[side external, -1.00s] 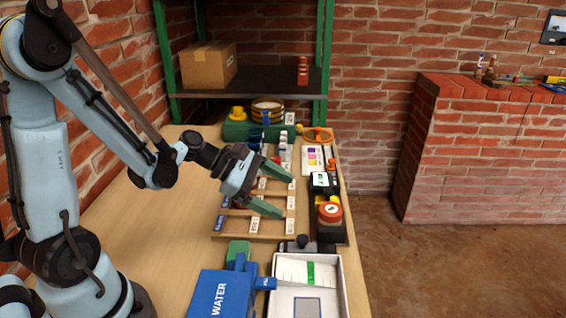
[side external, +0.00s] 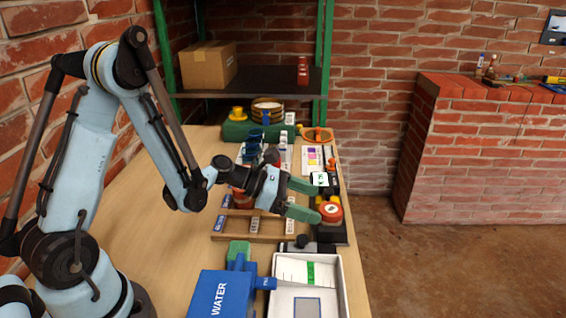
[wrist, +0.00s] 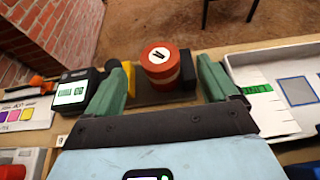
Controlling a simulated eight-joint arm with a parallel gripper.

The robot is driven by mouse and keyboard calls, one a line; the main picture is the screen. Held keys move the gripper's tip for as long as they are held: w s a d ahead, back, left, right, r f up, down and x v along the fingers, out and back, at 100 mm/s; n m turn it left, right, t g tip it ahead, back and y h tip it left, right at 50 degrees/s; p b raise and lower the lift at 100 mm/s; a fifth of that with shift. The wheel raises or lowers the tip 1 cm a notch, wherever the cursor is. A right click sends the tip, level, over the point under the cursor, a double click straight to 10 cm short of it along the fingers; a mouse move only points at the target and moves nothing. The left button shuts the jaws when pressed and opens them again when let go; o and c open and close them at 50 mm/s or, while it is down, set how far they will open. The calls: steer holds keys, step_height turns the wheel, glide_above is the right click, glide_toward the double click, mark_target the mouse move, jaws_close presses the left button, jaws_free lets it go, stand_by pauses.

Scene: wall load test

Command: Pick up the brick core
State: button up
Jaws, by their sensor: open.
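The brick core (side external: 330,212), a short red-orange cylinder with a white label on top, sits upright on a black stand (side external: 335,235) near the table's right edge. It shows in the wrist view (wrist: 160,66) between and just beyond my green fingers. My gripper (side external: 316,203) is open and empty, with its fingertips close to the core on its left side in the side view. I cannot tell whether a fingertip touches the core.
A device with a lit display (wrist: 74,90) stands beside the core. A white tray (side external: 340,285) and a blue WATER box (side external: 222,295) are at the front. A wooden rack (side external: 237,237) lies to the left. Open floor lies beyond the table's right edge.

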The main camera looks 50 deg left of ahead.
mark_target(328, 209)
steer(key=x, duration=0.4)
steer(key=shift+w+d+f, duration=0.15)
steer(key=shift+w, duration=0.05)
steer(key=c, duration=1.4)
steer(key=shift+c, duration=0.2)
